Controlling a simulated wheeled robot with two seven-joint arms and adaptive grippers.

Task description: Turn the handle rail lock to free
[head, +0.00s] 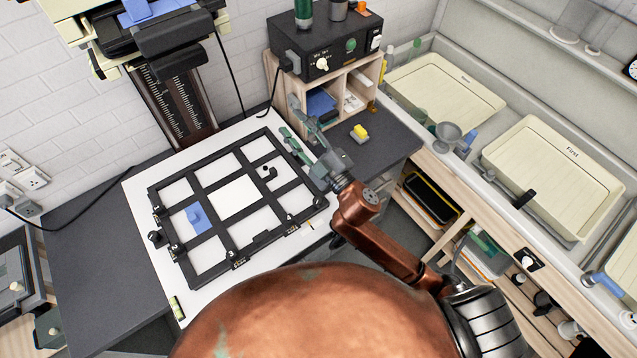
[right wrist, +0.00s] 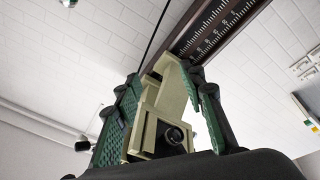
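The enlarger's carriage (head: 170,38), dark with cream parts, sits on the scaled column (head: 178,105) at the top left of the head view. In the right wrist view a cream block with a round black knob (right wrist: 175,135) shows between my fingers, beyond them. I cannot tell whether this knob is the handle rail lock, or how the lock is set. My right gripper (head: 296,128) is open and empty over the board's right side, apart from the carriage. Its green-padded fingers also show in the right wrist view (right wrist: 160,108). My left gripper is out of view.
A black easel frame (head: 202,178) lies on the white board below the column. A black control box (head: 325,58) stands on a wooden shelf behind my right gripper. A yellow item (head: 360,132) lies on the dark worktop. Cream trays (head: 540,175) line the right.

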